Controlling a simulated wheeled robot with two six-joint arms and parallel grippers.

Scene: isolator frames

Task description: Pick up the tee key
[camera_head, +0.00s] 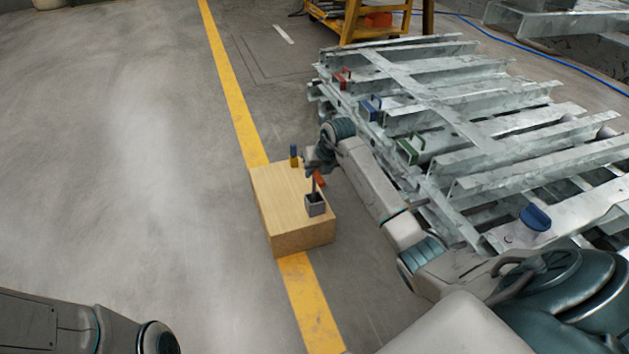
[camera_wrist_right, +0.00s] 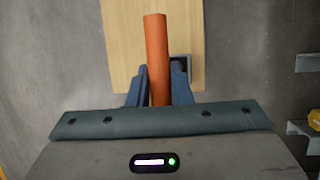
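The tee key shows as an orange-red handle bar (camera_wrist_right: 156,50) in the right wrist view, lying between the two fingers of my right gripper (camera_wrist_right: 160,85), which are close against both its sides. In the head view its red end (camera_head: 319,180) shows just beside the gripper (camera_head: 314,166). A thin dark shaft runs down from there into a small grey holder (camera_head: 315,206) on the wooden block. The gripper hides most of the handle in the head view. My left gripper is out of view; only part of that arm shows at the lower left.
The wooden block (camera_head: 285,213) stands on the yellow floor line. A blue and yellow tool (camera_head: 294,157) stands at its far end. Metal racks with red (camera_head: 342,77), blue (camera_head: 370,107) and green (camera_head: 410,148) handles lie to the right. The floor at left is clear.

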